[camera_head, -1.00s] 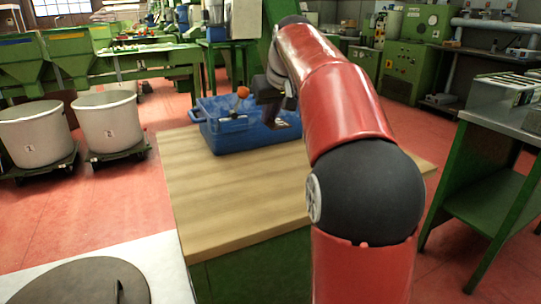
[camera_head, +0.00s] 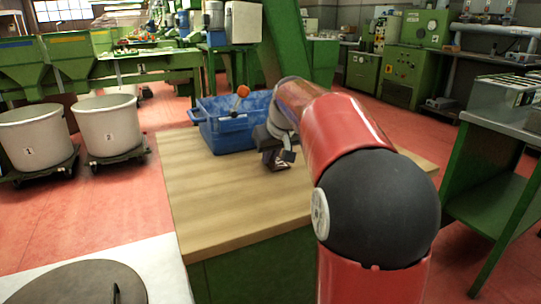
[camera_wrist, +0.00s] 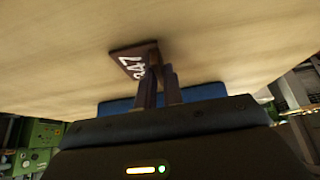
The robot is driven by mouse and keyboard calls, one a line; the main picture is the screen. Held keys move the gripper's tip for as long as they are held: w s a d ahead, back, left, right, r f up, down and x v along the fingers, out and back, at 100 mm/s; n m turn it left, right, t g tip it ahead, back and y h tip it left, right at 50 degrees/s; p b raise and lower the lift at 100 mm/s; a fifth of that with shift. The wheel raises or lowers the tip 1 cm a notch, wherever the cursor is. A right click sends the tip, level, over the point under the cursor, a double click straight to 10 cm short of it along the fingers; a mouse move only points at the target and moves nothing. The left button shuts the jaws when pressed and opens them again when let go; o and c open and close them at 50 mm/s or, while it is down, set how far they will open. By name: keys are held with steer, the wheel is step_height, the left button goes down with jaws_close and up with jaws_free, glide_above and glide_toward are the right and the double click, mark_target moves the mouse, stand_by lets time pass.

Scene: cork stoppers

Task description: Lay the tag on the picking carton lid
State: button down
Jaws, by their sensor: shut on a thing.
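The tag is a small dark brown plate with white digits; in the wrist view the tag (camera_wrist: 128,58) is at the fingertips, over pale wood. My gripper (camera_wrist: 157,74) is shut on its edge. In the head view my gripper (camera_head: 278,157) is low over the wooden table, right of the blue crate, with the dark tag (camera_head: 281,168) just below it. I cannot tell whether the tag touches the wood. I cannot make out a picking carton lid in either view.
The blue crate (camera_head: 232,137) stands at the table's back, with an orange round thing (camera_head: 243,91) at its rim. The wooden table (camera_head: 215,195) is bare at front and left. A green-framed bench (camera_head: 490,185) stands to the right.

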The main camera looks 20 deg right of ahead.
steer(key=shift+f, duration=0.15)
steer(key=c, duration=1.5)
jaws_free()
